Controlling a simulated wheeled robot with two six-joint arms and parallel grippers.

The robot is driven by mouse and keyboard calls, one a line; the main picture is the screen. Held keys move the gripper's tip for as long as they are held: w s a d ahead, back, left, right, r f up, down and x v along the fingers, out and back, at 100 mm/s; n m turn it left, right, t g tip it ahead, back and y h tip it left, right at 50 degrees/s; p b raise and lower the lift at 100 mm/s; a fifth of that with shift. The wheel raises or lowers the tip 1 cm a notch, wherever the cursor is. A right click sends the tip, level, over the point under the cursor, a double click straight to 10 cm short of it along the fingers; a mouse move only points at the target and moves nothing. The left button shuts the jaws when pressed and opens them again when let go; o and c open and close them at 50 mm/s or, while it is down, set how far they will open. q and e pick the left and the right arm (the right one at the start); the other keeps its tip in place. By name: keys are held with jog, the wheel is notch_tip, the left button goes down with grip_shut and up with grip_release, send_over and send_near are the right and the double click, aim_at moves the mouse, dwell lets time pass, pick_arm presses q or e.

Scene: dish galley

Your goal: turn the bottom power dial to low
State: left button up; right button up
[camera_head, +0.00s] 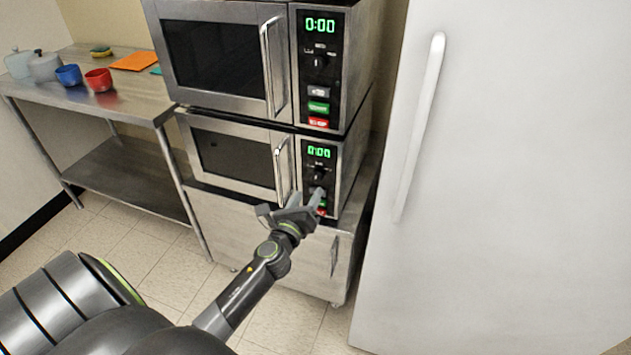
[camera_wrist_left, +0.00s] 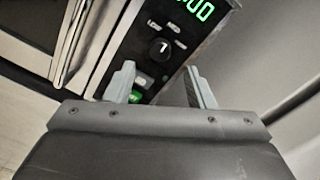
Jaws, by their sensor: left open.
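The bottom microwave (camera_head: 235,155) has a black control panel with a green clock and a round black power dial (camera_head: 318,175). In the left wrist view the dial (camera_wrist_left: 160,49) shows a white mark pointing up, roughly between the LOW and MED labels; its exact setting is hard to tell. My left gripper (camera_head: 307,195) is open in front of the panel, just below the dial. In the left wrist view its two grey fingers (camera_wrist_left: 160,82) are spread apart, with the dial beyond the gap between them, and nothing is held. My right gripper is out of view.
A top microwave (camera_head: 222,55) with its own dial sits on the bottom one. Green and red buttons lie below the bottom dial, partly hidden by my gripper. A tall white fridge (camera_head: 500,180) stands close on the right. A steel table (camera_head: 130,92) with dishes is left.

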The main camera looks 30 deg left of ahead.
aim_at(316, 180)
pick_arm(q)
jog(key=x, duration=0.6)
jog(key=shift+w+b, duration=0.3)
jog(key=shift+w, duration=0.05)
jog(key=c, duration=0.9)
jog(key=shift+c, duration=0.2)
jog(key=shift+f+n, duration=0.1)
jog(key=shift+n, duration=0.2)
jog(key=n+b, duration=0.2)
jog(key=n, duration=0.2)
jog(key=shift+n, duration=0.4)
jog(key=n+b, duration=0.2)
jog(key=n, duration=0.3)
jog(key=shift+n, duration=0.9)
